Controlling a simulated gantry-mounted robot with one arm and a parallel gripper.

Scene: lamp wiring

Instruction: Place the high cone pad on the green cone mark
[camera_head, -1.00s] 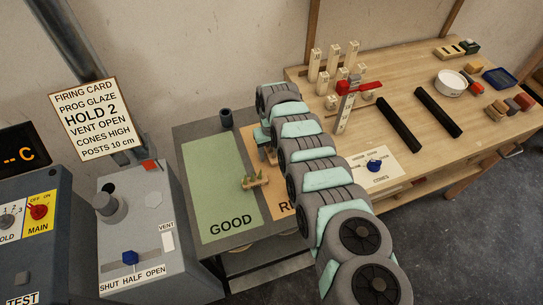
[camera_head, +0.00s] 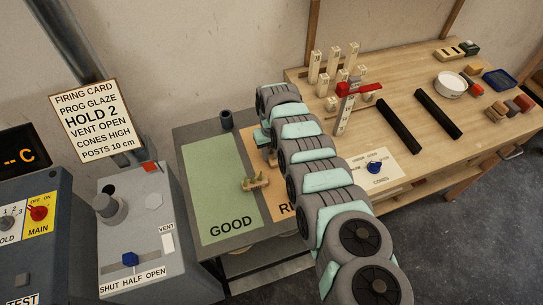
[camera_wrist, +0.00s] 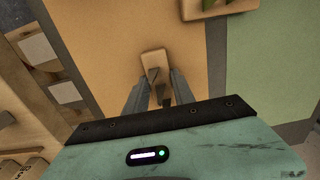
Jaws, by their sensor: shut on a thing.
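My gripper (camera_wrist: 154,92) points down over the orange area in the wrist view, shut on a tan pad (camera_wrist: 152,61). A thin dark shape shows between the fingers; I cannot tell whether it is a cone. A second tan pad with green upright pieces (camera_wrist: 203,9) is at the top of the wrist view; in the head view this cone pad (camera_head: 256,183) appears near the border of the green and orange areas. The green area (camera_head: 213,190) is labelled GOOD. My arm hides the held pad in the head view. I cannot make out a green cone mark.
A dark cup (camera_head: 226,119) stands at the back of the grey table. The wooden bench (camera_head: 425,75) at right holds pale posts, a red-topped gauge (camera_head: 347,105), black bars and a CONES card (camera_head: 376,164). Most of the green area is clear.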

